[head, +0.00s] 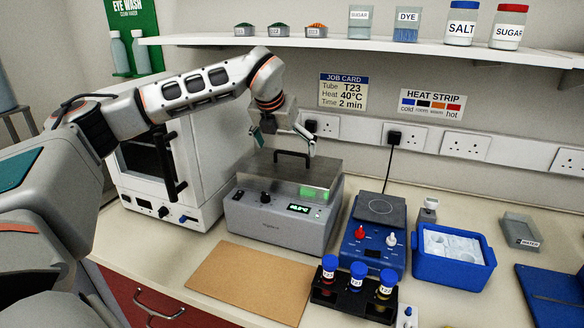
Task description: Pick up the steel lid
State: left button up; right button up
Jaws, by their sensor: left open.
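The steel lid (262,172) lies on the grey water bath (268,225) on the bench, below the job card. A black bar handle (292,154) stands up from the lid's top. My left gripper (285,146) is open just above the lid, its fingers spread to the left and right of the handle in the picture. Nothing is between the fingers that I can see holding. I cannot tell whether a finger touches the handle or lid. My right gripper is not in view.
A white oven-like box (205,175) stands close on the left. A blue hotplate unit (372,245), a rack of capped tubes (325,293) and a blue ice tub (452,275) stand to the right. A brown mat (250,282) lies bare in front. A shelf (340,43) runs above.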

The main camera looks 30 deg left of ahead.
aim_at(293, 163)
pick_arm(q)
jog(key=p+x, duration=0.1)
jog(key=x, duration=0.4)
jog(key=shift+w+d, duration=0.15)
jog(key=shift+w, duration=0.05)
jog(key=c, duration=1.5)
jog(key=shift+r, duration=0.1)
jog(key=shift+c, duration=0.3)
jog(key=shift+r, duration=0.1)
